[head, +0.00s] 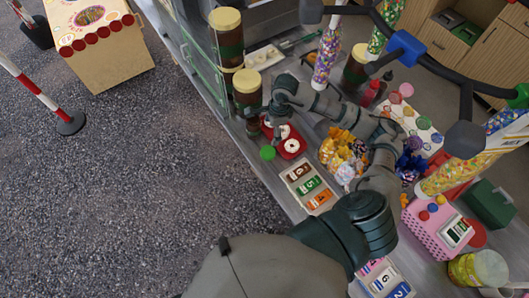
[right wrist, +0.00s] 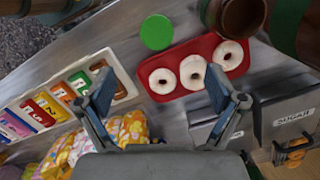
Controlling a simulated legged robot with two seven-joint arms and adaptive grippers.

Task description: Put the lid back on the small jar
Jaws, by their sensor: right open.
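A small round green disc, which looks like the lid (head: 267,153), lies flat on the metal counter beside the red doughnut tray (head: 304,149). In the right wrist view the green lid (right wrist: 157,32) is just above the tray (right wrist: 157,97). A brown jar (right wrist: 238,16) stands beside the tray there, cut by the top edge; I cannot tell if it is the small jar. My right gripper (head: 277,128) is above the tray area, with its fingers (right wrist: 160,84) apart and nothing between them. My left gripper is out of view.
Tall jars with tan tops (head: 247,82) stand close to my right gripper. A box of numbered cards (head: 308,185) and wrapped sweets (head: 341,150) lie nearby. Grey sugar bins (right wrist: 288,117) flank the tray. Bare counter shows around the lid.

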